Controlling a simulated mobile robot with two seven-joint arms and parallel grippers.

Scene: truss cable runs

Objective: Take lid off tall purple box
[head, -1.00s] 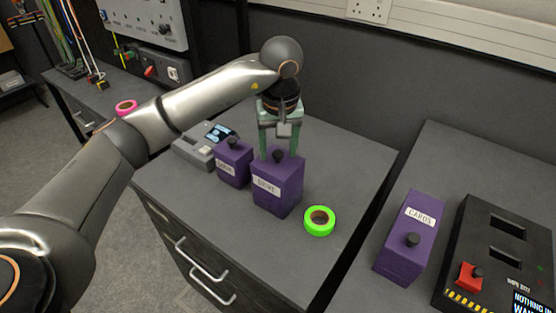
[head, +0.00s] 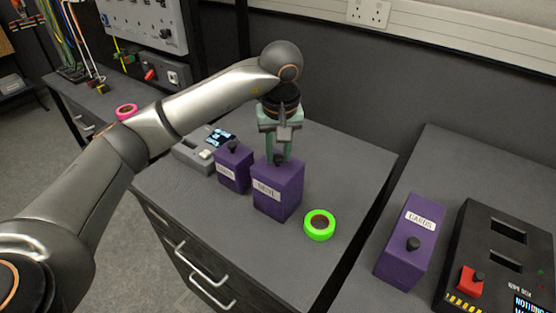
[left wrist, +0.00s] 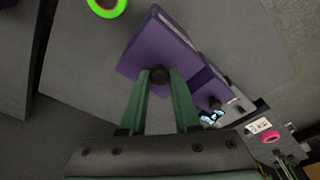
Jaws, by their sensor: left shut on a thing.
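The tall purple box (head: 276,200) stands on the dark cabinet top, with a white label on its front and a black knob on its lid. My left gripper (head: 278,158) reaches down from above and is shut on the lid's knob. The left wrist view shows the black knob (left wrist: 159,75) between the two green fingers, with the purple box (left wrist: 155,45) beyond it. The lid looks seated on the box; I see no gap. My right gripper is not in view.
A smaller purple box (head: 233,172) stands close on the left, beside a grey device (head: 195,152). A green tape roll (head: 319,225) lies to the right. Across a gap, a purple CARDS box (head: 408,250) and a black panel (head: 500,250) are on another top. The cabinet's back right is clear.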

